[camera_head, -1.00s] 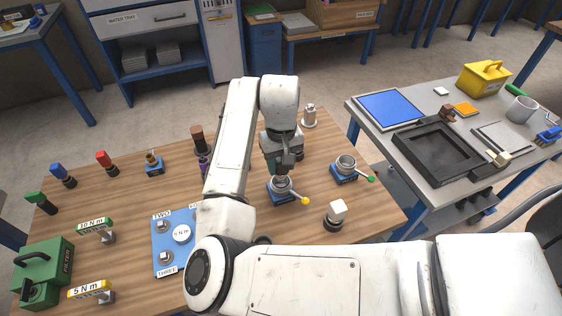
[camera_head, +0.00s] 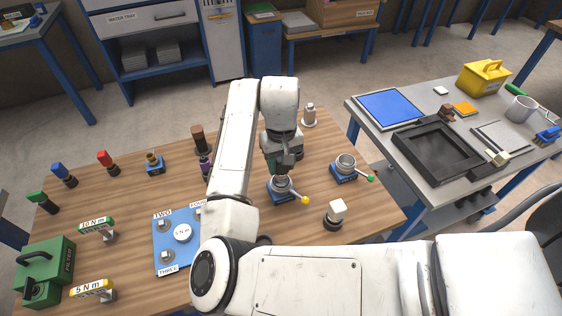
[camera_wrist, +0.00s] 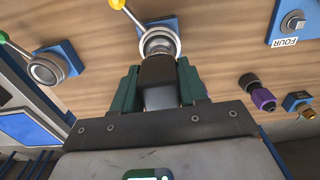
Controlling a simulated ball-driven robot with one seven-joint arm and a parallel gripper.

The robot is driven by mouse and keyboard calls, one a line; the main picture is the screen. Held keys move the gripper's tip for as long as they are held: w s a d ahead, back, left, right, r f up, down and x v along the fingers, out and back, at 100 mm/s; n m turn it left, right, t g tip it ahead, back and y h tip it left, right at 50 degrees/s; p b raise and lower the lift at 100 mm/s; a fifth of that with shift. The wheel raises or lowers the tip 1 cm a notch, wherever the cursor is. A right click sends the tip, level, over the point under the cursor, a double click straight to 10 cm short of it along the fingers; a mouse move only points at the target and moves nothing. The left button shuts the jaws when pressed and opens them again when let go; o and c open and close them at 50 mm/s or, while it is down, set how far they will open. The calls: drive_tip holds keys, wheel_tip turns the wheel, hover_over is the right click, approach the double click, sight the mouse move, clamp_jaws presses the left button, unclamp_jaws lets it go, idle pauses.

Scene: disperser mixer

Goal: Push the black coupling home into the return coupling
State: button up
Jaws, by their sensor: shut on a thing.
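My gripper (camera_head: 279,168) points down over a metal coupling (camera_head: 281,188) with a yellow-tipped lever on a blue base; I take this as the return coupling. In the wrist view, the green fingers (camera_wrist: 158,66) are shut on the black coupling (camera_wrist: 158,76), a dark block. Its far end lines up with the round metal mouth of the coupling (camera_wrist: 160,44) and overlaps it in the picture. I cannot tell how deep it sits, as the black coupling and gripper hide the contact.
A similar coupling (camera_head: 346,168) with a green-tipped lever stands to the right. A white-topped knob (camera_head: 336,213) stands in front. A purple piece (camera_head: 206,167) and a blue plate (camera_head: 170,241) lie left of the arm. The grey side table (camera_head: 480,179) is at the right.

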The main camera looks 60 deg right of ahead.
sight(281, 173)
drive_tip(key=shift+f+b, duration=0.8)
drive_tip(key=shift+f, duration=1.2)
drive_tip(key=o, duration=1.3)
drive_tip(key=shift+r, duration=0.1)
wheel_tip(281, 173, up, 11)
drive_tip(key=shift+f, duration=0.15)
